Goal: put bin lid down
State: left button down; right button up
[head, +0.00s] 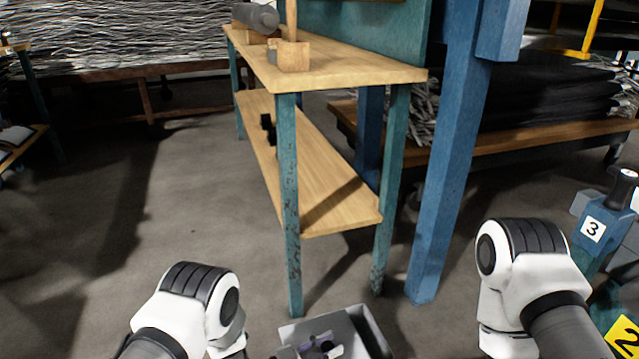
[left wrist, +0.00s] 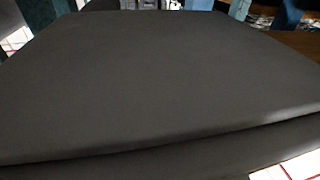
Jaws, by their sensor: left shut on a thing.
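A dark grey flat panel, which I take for the bin lid (left wrist: 160,80), fills most of the left wrist view, very close to the camera. Its near edge runs across the lower part of that view. A light grey open bin (head: 374,332) is cut off by the bottom edge of the head view. My left gripper (head: 312,349) shows only in small part at the bottom of the head view, by the bin. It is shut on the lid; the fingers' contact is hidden. My right arm comes in at the lower right, its gripper out of view.
A wooden workbench (head: 345,66) with teal legs and a lower shelf (head: 325,192) stands ahead, beside a blue post (head: 452,165). A blue machine part marked 3 (head: 592,229) is at the right. The floor (head: 190,190) at left is clear.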

pick_arm(q)
jog(key=w+a+r+n+t+y+p, duration=0.2)
jog(key=a+r, duration=0.3)
jog(key=r, duration=0.4)
jog(key=w+a+r+n+t+y+p, duration=0.1)
jog(key=w+a+r+t+y+p, duration=0.3)
jog(key=r, duration=0.6)
jog(key=w+a+r+n, duration=0.1)
jog(key=a+r+n, duration=0.1)
jog(key=a+r, duration=0.55)
jog(key=s+a+r+n+t+y, duration=0.2)
jog(key=s+a+r+n+y, duration=0.1)
jog(key=s+a+n+y, duration=0.15)
notch_tip(320, 180, up, 27)
jog(key=w+n+t+y+p, duration=0.15)
jog(key=y+p, duration=0.35)
jog(key=p, duration=3.3)
jog(key=shift+n+g, duration=0.25)
jog(key=shift+n, duration=0.25)
jog(key=s, duration=0.1)
jog(key=s+r, duration=0.2)
jog(key=s, duration=0.1)
jog(key=shift+s+a+r+p, duration=0.1)
jog(key=shift+a+r+p, duration=0.05)
jog(key=shift+a+p, duration=0.25)
